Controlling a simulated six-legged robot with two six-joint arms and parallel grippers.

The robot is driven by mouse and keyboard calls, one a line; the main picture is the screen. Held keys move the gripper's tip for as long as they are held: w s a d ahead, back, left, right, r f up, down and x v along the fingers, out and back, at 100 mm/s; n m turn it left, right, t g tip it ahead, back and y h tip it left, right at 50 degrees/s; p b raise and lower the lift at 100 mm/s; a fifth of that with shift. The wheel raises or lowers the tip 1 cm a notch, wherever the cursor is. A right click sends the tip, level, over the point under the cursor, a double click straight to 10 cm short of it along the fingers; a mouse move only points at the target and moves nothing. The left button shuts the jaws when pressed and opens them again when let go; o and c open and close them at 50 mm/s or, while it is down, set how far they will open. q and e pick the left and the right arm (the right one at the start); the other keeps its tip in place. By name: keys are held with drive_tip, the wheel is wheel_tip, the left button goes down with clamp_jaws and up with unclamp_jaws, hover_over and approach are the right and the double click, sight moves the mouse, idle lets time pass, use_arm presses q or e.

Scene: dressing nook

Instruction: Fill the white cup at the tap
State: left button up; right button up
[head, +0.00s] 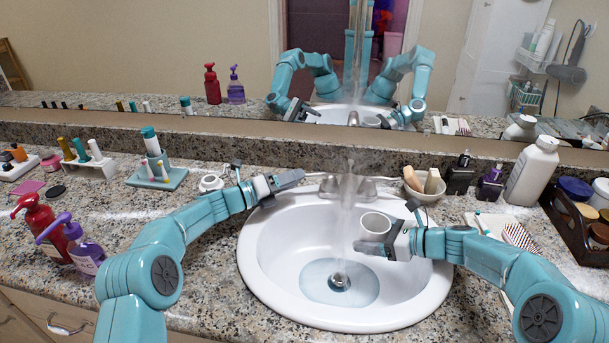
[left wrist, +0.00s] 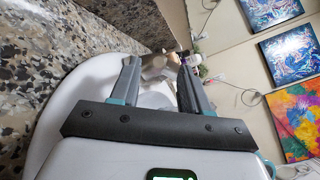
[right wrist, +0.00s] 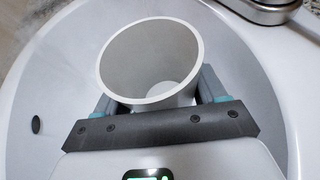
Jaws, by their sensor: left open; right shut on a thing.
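The white cup (head: 375,227) is held over the right part of the sink by my right gripper (head: 384,246), which is shut on it. In the right wrist view its open mouth (right wrist: 150,58) faces the camera; a paler patch shows at the bottom, and I cannot tell if it is water. A stream of water (head: 347,205) falls from the tap (head: 345,184) into the sink, just left of the cup. My left gripper (head: 288,180) is open beside the tap's left side. In the left wrist view the tap (left wrist: 155,66) shows between its fingers.
The white sink (head: 262,285) has shallow water around its drain (head: 339,282). A soap dish (head: 424,190), dark bottles and a white bottle (head: 532,172) stand at the right. Red and purple pump bottles (head: 82,247) stand at the left. A mirror is behind.

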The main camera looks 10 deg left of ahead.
use_arm(q)
drive_tip(key=shift+x, duration=2.05)
drive_tip(key=shift+c, duration=0.3)
drive_tip(key=shift+s, duration=0.1)
clamp_jaws()
drive_tip(key=shift+r, duration=0.1)
